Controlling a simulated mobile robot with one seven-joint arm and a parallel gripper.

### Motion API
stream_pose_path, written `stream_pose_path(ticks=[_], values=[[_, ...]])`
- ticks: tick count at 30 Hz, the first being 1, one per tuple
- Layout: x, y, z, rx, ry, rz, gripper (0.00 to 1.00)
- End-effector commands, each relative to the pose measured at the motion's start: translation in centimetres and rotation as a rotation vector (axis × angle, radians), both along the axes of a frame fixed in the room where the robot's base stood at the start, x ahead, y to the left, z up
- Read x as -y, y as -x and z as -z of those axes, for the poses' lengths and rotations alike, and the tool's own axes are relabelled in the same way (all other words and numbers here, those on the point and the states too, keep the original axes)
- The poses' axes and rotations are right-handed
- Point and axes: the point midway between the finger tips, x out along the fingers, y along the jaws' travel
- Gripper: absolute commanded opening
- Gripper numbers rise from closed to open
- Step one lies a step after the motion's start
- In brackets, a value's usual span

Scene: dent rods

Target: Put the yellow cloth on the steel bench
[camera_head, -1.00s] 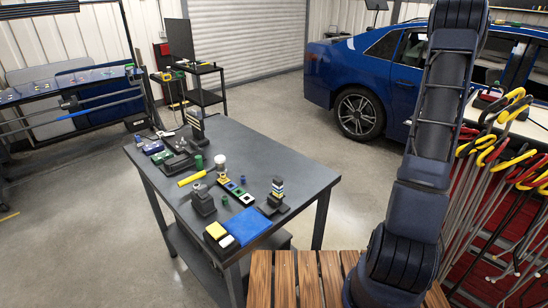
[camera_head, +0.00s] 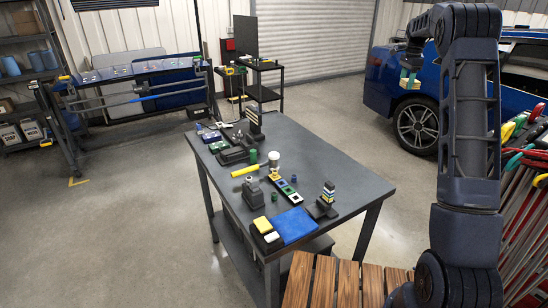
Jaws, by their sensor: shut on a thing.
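My gripper (camera_head: 411,72) hangs at the upper right, in front of the blue car. It is shut on a small pale yellow thing (camera_head: 410,84) with teal at its edges, which I take for the yellow cloth; it is too small to be sure. It is held in the air, apart from any surface. A dark grey metal-looking bench (camera_head: 345,170), likely the steel bench, stands in the middle with its far right top clear. My gripper is up and to the right of it in the picture.
A slatted wooden surface (camera_head: 325,285) is in front. The blue car (camera_head: 385,80) stands behind right. Floor left is open.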

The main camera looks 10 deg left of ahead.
Motion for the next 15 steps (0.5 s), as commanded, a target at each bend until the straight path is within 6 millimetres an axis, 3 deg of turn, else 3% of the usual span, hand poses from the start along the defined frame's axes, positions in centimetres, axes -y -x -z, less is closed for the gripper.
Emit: stream_pose_path(ticks=[1,3,15], values=[[-2.5,0.0,0.5,-0.001,0.000,-0.029,0.32],[-5.5,0.0,1.2,-0.001,0.000,-0.063,0.32],[-22.5,2.6,5.0,-0.001,-0.001,-0.257,0.32]])
